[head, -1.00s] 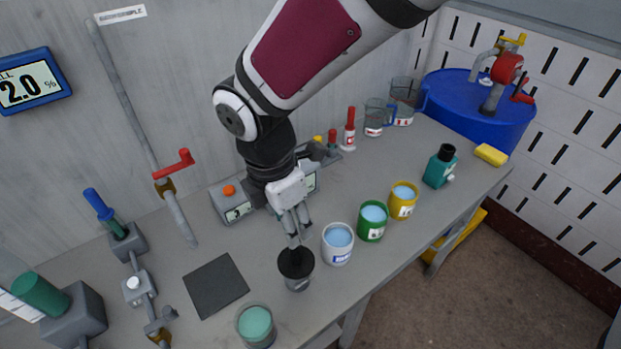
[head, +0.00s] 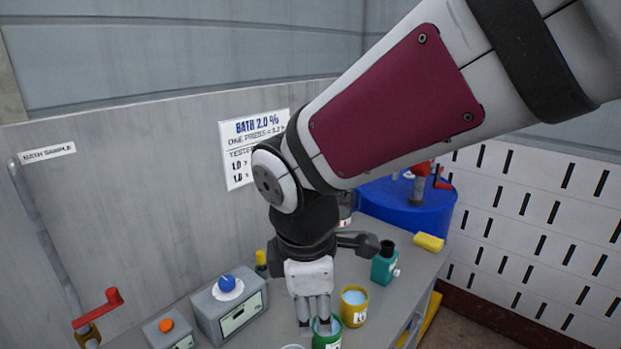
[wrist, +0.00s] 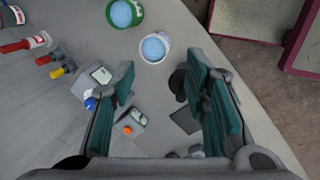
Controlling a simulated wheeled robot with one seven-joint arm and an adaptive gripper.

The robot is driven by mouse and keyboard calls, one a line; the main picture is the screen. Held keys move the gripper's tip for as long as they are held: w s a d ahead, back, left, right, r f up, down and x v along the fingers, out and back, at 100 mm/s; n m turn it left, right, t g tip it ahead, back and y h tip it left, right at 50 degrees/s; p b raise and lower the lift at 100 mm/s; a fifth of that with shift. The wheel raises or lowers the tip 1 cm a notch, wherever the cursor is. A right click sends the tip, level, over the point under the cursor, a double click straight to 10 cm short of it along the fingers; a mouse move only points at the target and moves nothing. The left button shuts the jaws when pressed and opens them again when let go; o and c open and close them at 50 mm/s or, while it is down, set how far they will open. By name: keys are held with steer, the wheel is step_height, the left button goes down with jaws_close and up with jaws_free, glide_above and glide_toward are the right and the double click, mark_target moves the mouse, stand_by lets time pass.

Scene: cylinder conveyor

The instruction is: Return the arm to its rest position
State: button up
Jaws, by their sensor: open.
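My gripper (head: 314,328) hangs fingers down over the bench at the lower middle of the head view, at the end of my raised arm. Its fingertips overlap the green can there, but I cannot tell the height gap. In the wrist view my gripper (wrist: 165,95) has its two teal-padded fingers spread wide, with nothing between them touching either pad. The bench top shows below, with the black-topped cup (wrist: 178,82) between the fingers in the picture.
The green can (head: 327,342) and yellow can (head: 354,306) stand close by, with the teal bottle (head: 385,264) farther right. A blue-knobbed box (head: 230,305) is left. The blue drum (head: 425,200) stands behind. The white can (wrist: 155,48) and dark mat (wrist: 186,120) lie below.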

steer(key=s+d+r+m+t, duration=0.1)
steer(key=s+d+r+m, duration=0.3)
steer(key=d+m, duration=0.5)
steer(key=s+d+r+m+t, duration=0.2)
steer(key=s+d+r+m, duration=0.2)
steer(key=d+m, duration=0.6)
steer(key=shift+s+r+y, duration=0.2)
steer(key=shift+s+y, duration=0.1)
steer(key=shift+s, duration=0.35)
